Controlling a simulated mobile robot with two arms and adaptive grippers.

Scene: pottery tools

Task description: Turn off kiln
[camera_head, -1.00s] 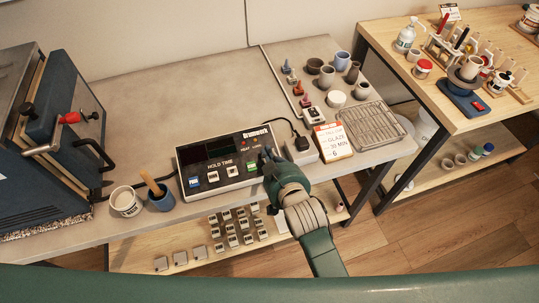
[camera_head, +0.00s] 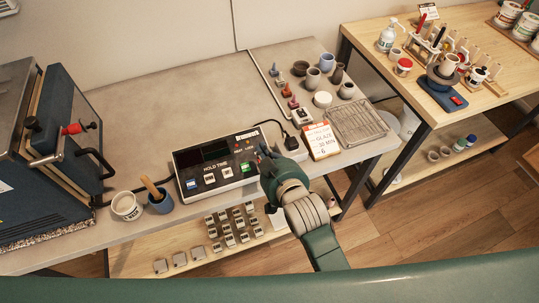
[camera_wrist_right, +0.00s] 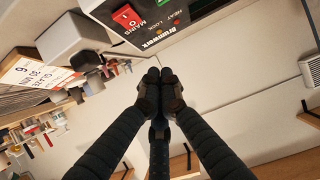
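The blue kiln (camera_head: 50,130) with a red-knobbed handle stands at the left. My right gripper (camera_head: 264,153) is at the controller's right end, partly hiding it. In the right wrist view its fingers (camera_wrist_right: 160,76) are together and empty, pointing at the area beside the panel. A red MAINS rocker switch (camera_wrist_right: 127,17) shows there above the fingertips, apart from them. My left gripper is not in view.
A white cup (camera_head: 126,206) and a blue cup (camera_head: 161,203) stand left of the controller. The table behind the controller is clear.

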